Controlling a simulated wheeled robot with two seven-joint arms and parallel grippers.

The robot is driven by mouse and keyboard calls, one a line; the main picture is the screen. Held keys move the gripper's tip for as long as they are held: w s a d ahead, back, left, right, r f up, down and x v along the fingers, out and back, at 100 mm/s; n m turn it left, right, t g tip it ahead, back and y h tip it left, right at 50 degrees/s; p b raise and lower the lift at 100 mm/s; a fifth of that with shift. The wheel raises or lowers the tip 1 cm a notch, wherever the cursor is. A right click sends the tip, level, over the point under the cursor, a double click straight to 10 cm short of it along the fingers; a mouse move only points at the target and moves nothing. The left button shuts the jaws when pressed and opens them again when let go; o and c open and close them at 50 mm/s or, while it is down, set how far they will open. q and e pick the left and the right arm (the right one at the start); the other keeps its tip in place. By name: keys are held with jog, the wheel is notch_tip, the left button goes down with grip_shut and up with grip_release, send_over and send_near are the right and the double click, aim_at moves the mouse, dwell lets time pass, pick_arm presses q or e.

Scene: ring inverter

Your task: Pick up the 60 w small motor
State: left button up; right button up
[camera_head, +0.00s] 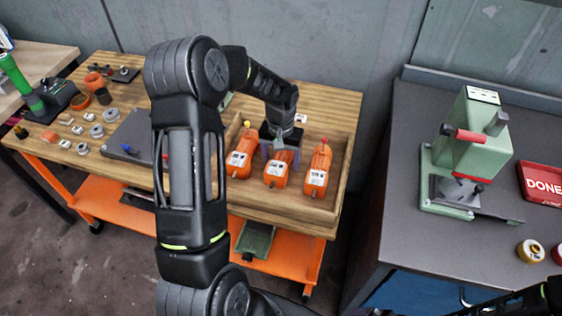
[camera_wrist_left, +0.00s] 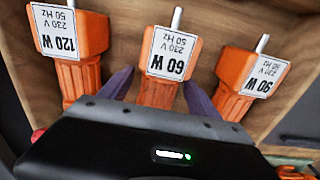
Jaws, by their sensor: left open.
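The 60 W motor (camera_head: 277,170) is orange with a white label and stands in the middle of three motors in a wooden tray on the cart. In the left wrist view the 60 W motor (camera_wrist_left: 170,62) is central, its label upside down and its metal shaft at the top. My left gripper (camera_head: 281,150) is open above it, reaching in from the back. In the wrist view its purple fingers (camera_wrist_left: 158,90) stand on either side of the motor's ribbed body; contact cannot be told.
The 120 W motor (camera_wrist_left: 72,45) and 90 W motor (camera_wrist_left: 247,80) stand close on either side. The wooden tray (camera_head: 340,190) has raised walls. Rings and small parts lie left on the cart. A green press (camera_head: 470,150) and red DONE tray (camera_head: 543,184) are on the right bench.

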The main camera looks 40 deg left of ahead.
pick_arm(q)
jog(key=shift+c, duration=0.4)
grip_shut()
dwell(0.5)
jog(key=shift+w, duration=0.1)
